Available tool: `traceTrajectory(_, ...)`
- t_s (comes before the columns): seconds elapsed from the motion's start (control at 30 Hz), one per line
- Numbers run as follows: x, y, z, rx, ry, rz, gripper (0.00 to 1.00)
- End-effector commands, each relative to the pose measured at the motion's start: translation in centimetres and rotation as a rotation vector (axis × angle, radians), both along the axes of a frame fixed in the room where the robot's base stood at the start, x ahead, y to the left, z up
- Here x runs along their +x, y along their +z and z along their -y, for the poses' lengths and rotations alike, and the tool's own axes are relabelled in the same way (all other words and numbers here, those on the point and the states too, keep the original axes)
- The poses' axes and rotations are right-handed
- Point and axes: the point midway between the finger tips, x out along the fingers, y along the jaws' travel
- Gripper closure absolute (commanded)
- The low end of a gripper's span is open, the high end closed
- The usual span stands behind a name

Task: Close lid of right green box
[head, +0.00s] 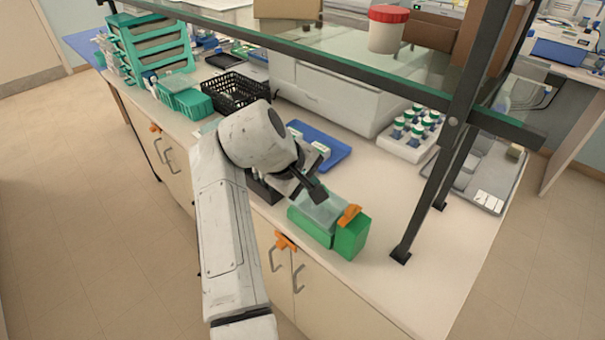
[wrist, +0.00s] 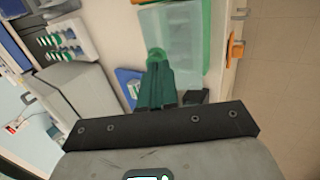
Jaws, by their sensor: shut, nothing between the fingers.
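The right green box (head: 352,241) stands near the front edge of the bench, with an orange piece (head: 350,214) on top at its right end. Its pale translucent lid (head: 318,212) shows over the left part of the box; I cannot tell whether it lies fully down. In the wrist view the translucent lid (wrist: 184,50) fills the upper middle, with a green edge to its right. My gripper (head: 318,193) is shut and empty, close over the lid's far edge. Its fingers (wrist: 156,58) overlap the lid's left edge in the wrist view; contact is unclear.
A blue tray (head: 334,158) lies behind my gripper. A rack of white bottles with green caps (head: 408,133) stands further back. A dark shelf post (head: 428,180) rises right of the box. A black basket (head: 236,92) and green boxes (head: 192,104) stand left. The bench's right front is clear.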

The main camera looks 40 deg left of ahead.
Motion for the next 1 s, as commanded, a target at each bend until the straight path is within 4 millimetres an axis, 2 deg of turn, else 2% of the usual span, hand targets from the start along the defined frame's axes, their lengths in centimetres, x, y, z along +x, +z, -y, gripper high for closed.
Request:
traceTrajectory(0.03,0.7,0.7,0.2,0.002,-0.003,-0.040,1.00)
traceTrajectory(0.3,2.9,-0.4,0.3,0.017,-0.003,-0.235,1.00)
traceTrajectory(0.63,4.4,-1.3,0.3,0.017,-0.001,-0.225,1.00)
traceTrajectory(1.0,4.8,-1.7,0.4,0.017,0.001,-0.225,1.00)
